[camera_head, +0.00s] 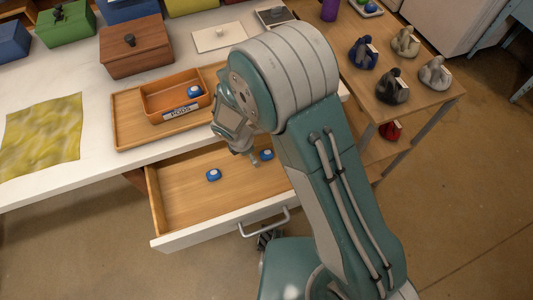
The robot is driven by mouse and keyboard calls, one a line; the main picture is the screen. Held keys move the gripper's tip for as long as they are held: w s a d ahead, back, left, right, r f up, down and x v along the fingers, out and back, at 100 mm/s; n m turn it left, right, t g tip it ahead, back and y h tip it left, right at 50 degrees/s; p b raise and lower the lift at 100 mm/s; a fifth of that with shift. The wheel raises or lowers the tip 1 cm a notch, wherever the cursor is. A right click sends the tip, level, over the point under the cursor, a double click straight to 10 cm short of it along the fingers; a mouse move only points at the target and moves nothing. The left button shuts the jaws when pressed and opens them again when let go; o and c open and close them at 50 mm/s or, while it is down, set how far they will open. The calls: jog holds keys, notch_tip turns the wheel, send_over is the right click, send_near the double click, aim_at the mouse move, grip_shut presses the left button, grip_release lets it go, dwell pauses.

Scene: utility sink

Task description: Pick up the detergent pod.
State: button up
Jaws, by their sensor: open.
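Two blue detergent pods with white tops lie in the open wooden drawer. One pod (213,175) is left of centre. The other pod (266,155) is farther right, close to my gripper (255,158). A third pod (194,91) sits in an orange bin (163,104) labelled "PODS" on a wooden tray. My gripper hangs over the drawer, pointing down, open and empty as far as I can see. My arm hides part of the gripper and the drawer's right side.
The drawer (180,226) is pulled out from a white counter (90,150). A yellow cloth (42,135) and a brown lidded box (136,48) lie on the counter.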

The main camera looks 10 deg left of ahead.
aim_at(265, 153)
jog(key=shift+w+d, duration=0.35)
jog(key=shift+d, duration=0.3)
jog(key=shift+w+d+f, duration=0.2)
jog(key=shift+w+d, duration=0.15)
jog(key=shift+d, duration=0.1)
jog(key=shift+w+d+f, duration=0.15)
jog(key=shift+w+d, duration=0.15)
jog(key=shift+d, duration=0.15)
jog(key=shift+x, duration=1.2)
jog(key=c, duration=1)
